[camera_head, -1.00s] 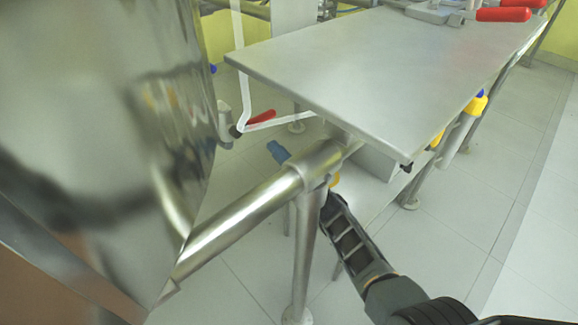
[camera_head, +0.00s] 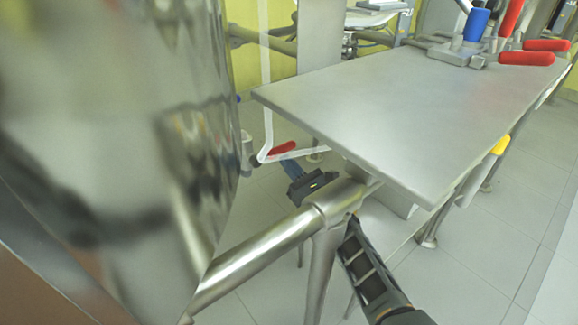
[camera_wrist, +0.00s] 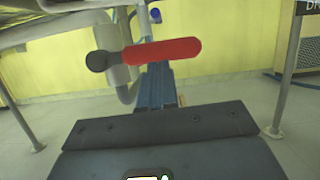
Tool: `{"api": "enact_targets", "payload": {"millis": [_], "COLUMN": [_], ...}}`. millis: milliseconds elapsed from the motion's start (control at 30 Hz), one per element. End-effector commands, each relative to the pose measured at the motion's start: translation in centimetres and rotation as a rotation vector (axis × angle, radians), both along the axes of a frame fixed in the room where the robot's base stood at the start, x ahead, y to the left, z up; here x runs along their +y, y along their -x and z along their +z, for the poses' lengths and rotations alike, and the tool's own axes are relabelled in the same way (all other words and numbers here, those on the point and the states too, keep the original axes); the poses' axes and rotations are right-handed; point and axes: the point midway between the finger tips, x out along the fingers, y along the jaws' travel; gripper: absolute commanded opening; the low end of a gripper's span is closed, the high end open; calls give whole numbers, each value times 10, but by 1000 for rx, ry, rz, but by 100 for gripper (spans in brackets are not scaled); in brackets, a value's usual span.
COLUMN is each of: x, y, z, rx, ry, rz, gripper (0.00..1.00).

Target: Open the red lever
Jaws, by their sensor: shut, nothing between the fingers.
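The red lever (camera_head: 282,148) sits low beside the reactor vessel, left of the metal table. In the wrist view the red lever (camera_wrist: 165,51) lies almost level, with its dark pivot end at the left on a grey valve body (camera_wrist: 118,66). My gripper (camera_head: 287,164) has blue fingers and is just below and in front of the lever in the head view. In the wrist view the fingers of my gripper (camera_wrist: 155,75) are together and empty, and their tips reach up to the lever's lower edge. I cannot tell whether they touch it.
A metal table (camera_head: 390,120) fills the middle, with other red-handled valves (camera_head: 525,58) on its far right. The shiny vessel (camera_head: 110,150) takes up the left side. A thick metal pipe (camera_head: 265,250) and a table leg cross in front of my arm. A white tube (camera_head: 266,100) hangs by the lever.

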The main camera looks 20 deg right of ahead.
Motion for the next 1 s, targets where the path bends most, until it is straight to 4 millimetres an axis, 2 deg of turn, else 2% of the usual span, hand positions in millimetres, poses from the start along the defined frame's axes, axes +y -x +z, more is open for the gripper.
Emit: {"api": "enact_targets", "payload": {"millis": [567,1000], "x": [-4,-4], "y": [-1,-2], "z": [11,41], "rx": [-36,-129], "ry": [121,471], "rz": [-1,0], "gripper": [0,0]}}
